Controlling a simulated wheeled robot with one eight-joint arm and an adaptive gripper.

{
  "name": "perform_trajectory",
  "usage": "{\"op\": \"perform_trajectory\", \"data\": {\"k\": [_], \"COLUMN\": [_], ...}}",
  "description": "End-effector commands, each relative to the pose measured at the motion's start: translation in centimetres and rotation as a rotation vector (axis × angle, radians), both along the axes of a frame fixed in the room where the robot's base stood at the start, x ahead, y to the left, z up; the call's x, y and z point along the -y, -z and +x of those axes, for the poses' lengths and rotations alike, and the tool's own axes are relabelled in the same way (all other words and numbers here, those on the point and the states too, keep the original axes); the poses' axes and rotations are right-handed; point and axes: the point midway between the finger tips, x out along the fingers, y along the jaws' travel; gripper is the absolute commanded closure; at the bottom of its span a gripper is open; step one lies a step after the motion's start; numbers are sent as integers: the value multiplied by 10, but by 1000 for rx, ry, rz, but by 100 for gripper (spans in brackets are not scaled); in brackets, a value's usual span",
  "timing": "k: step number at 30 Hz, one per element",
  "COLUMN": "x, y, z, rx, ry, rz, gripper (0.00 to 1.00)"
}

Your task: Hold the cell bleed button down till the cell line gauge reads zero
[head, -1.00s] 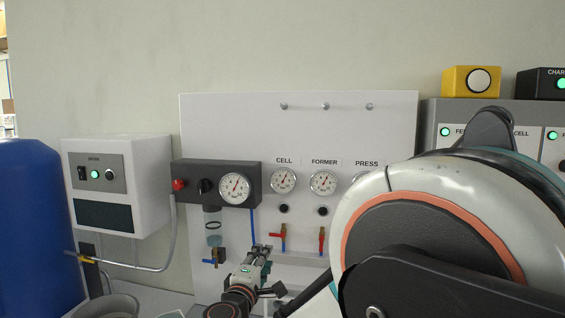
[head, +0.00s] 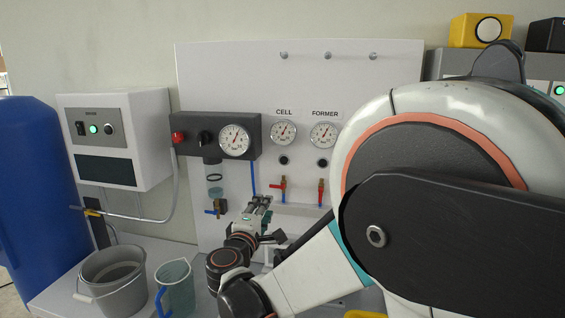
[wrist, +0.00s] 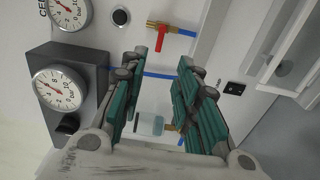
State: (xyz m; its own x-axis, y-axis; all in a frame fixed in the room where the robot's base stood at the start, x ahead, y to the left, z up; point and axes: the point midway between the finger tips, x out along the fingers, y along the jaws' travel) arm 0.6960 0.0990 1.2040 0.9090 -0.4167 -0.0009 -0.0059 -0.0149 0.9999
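The cell line gauge (head: 283,133) is a round white dial under the CELL label, its needle pointing up and slightly right; its number is too small to read. It partly shows in the wrist view (wrist: 68,12). The black round button (head: 284,160) below it is the cell bleed button, also at the top of the wrist view (wrist: 121,17). My gripper (head: 264,200) is low in front of the panel, below and left of the button and apart from it. In the wrist view its two green-padded fingers (wrist: 158,66) stand apart with nothing held between them.
A red-handled valve (head: 281,186) hangs below the button, close to my gripper. The dark regulator block (head: 216,136) with its gauge is to the left. A grey bucket (head: 112,276) and a clear jug (head: 176,287) stand on the bench. My arm covers the panel's right side.

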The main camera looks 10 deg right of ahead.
Motion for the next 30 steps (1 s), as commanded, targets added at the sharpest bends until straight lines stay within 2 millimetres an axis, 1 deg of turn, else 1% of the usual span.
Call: {"op": "perform_trajectory", "data": {"k": [5, 6, 8, 9, 10, 30], "x": [0, 0, 0, 0, 0, 0], "y": [0, 0, 0, 0, 0, 0], "z": [0, 0, 0, 0, 0, 0], "rx": [0, 0, 0, 0, 0, 0], "ry": [0, 0, 0, 0, 0, 0], "rz": [0, 0, 0, 0, 0, 0], "gripper": [71, 73, 87, 96, 100, 100]}}
